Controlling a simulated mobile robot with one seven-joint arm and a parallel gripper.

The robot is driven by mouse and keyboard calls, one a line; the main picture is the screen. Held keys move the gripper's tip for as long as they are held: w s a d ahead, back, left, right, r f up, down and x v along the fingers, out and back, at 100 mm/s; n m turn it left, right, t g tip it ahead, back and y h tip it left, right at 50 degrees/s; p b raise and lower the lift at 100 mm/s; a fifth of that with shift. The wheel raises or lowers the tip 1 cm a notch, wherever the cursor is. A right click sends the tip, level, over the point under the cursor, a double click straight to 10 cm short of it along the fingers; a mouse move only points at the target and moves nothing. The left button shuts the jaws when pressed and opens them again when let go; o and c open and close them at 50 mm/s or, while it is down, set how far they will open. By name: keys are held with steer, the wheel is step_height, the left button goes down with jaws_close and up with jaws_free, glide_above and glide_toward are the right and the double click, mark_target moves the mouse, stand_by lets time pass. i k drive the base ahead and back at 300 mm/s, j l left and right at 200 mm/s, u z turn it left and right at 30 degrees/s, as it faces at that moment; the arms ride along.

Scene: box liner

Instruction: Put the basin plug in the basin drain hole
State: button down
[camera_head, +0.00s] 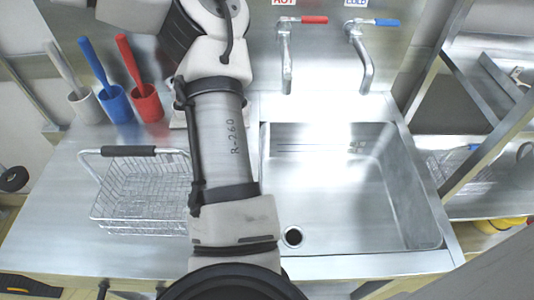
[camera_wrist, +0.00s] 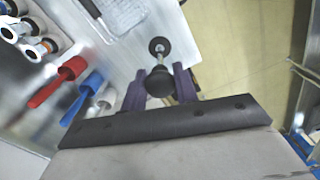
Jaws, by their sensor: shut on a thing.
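The basin plug (camera_wrist: 160,83) is a dark piece with a round black knob near me and a smaller disc beyond it, joined by a thin stem. My gripper (camera_wrist: 160,85) is shut on the knob, its two purple fingers on either side. The plug is held in the air, with counter and floor behind it. In the head view the drain hole (camera_head: 292,237) is a dark ringed circle at the near left corner of the steel basin (camera_head: 340,190), open to view. My arm hides the gripper and plug there.
A wire basket (camera_head: 140,190) stands on the counter left of my arm. Red (camera_head: 146,100), blue (camera_head: 117,100) and grey (camera_head: 84,105) brush holders stand behind it. Two taps hang over the basin's back edge. The basin is empty.

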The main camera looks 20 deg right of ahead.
mark_target(293, 238)
steer(key=k, duration=1.45)
